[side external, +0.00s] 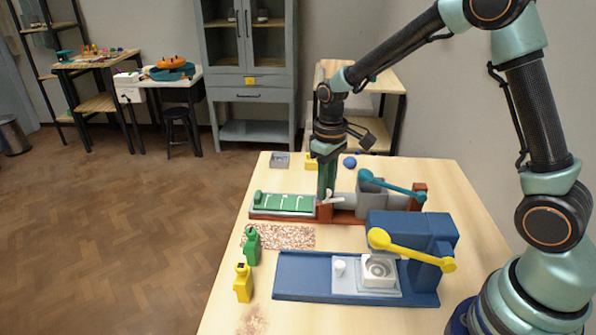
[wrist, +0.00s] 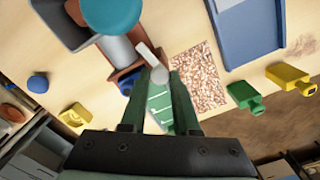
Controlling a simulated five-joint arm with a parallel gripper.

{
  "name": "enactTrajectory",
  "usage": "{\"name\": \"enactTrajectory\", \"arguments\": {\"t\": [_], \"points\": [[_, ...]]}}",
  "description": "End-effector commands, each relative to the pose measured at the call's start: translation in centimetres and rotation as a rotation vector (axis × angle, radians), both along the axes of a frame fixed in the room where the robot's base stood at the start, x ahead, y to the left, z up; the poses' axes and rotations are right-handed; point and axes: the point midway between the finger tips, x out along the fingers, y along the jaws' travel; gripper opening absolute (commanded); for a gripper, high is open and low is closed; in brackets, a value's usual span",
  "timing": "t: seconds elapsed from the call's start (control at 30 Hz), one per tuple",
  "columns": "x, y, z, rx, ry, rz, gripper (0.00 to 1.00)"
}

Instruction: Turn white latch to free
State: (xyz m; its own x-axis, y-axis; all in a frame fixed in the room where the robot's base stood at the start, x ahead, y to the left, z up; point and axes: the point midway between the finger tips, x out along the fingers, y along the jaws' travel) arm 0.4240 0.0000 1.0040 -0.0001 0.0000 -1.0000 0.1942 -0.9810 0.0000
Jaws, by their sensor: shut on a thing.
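The white latch (side external: 332,198) is a short pale lever on the red-brown block (side external: 342,213) of the grey and teal-handled machine. In the wrist view the white latch (wrist: 148,53) slants, its rounded end between my fingertips. My gripper (side external: 326,198) points down over the latch from the back side. In the wrist view my gripper (wrist: 157,78) has its two green fingers closed around the latch's end. The fingers partly hide the latch in the side view.
A green slotted tray (side external: 284,203) adjoins the block on the left. The teal lever (side external: 392,185) is on the right. In front stand a blue press with a yellow lever (side external: 412,250), a green bottle (side external: 251,246) and a yellow bottle (side external: 243,284). A speckled mat (side external: 280,238) lies flat.

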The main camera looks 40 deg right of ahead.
Motion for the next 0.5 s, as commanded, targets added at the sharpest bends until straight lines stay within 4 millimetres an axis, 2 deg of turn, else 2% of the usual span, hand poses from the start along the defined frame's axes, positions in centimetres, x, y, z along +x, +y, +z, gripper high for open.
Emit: {"name": "enactTrajectory", "arguments": {"t": [0.2, 0.5], "points": [[0.00, -0.01, 0.19, 0.000, 0.000, -0.124, 0.00], [0.01, -0.01, 0.20, 0.000, 0.000, -0.203, 0.00]]}}
